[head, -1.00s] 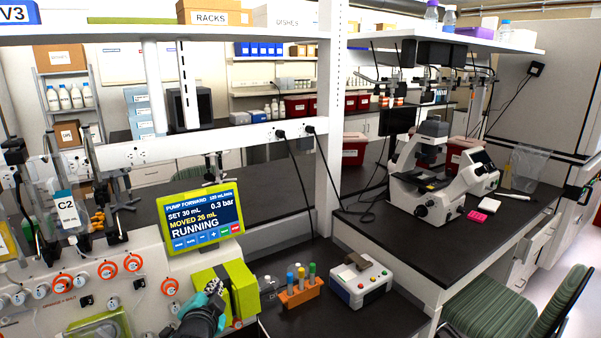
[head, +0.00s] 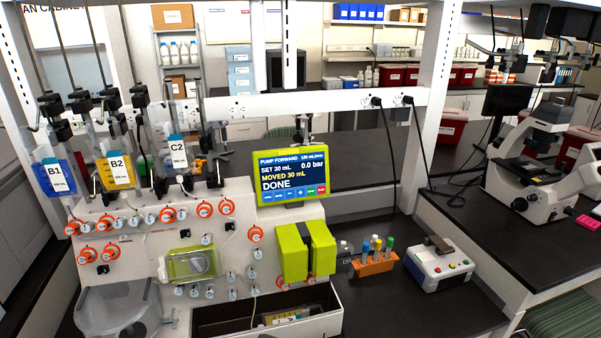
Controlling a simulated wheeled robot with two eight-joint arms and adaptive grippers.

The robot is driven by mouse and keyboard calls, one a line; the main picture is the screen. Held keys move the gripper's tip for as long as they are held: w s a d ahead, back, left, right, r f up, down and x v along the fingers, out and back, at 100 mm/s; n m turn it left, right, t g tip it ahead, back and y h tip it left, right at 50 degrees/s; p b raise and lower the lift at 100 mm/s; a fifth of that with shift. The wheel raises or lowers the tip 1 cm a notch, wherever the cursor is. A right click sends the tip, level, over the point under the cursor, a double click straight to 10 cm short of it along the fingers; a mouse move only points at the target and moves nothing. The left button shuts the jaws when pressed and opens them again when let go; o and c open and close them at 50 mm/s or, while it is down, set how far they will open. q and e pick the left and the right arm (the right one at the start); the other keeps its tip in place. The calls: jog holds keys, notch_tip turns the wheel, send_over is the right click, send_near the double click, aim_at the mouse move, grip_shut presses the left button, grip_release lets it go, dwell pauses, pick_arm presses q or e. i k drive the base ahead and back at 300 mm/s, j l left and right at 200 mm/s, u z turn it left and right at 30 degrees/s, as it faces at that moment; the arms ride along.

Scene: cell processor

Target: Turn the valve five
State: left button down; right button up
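The cell processor (head: 130,262) is a pale panel at the left of the head view. It carries several round orange valve knobs, among them a row of knobs at the upper middle (head: 204,209), one by the screen (head: 255,233) and one at the lower left (head: 87,256). Several small grey-white fittings sit among them. The markings beside the knobs are too small to read, so I cannot tell which is valve five. The yellow-green framed screen (head: 292,176) reads "PUMP FORWARD", "SET 30 mL", "MOVED 30 mL", "0.0 bar", "DONE". Neither of my grippers is in view.
Bags B1 (head: 57,178), B2 (head: 117,171) and C2 (head: 177,157) hang above the panel. A green block (head: 292,252) projects at its right. An orange tube rack (head: 376,264) and a white box with buttons (head: 438,266) stand on the dark bench, whose front right is clear.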

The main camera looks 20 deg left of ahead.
aim_at(134, 220)
jog(key=u, duration=1.75)
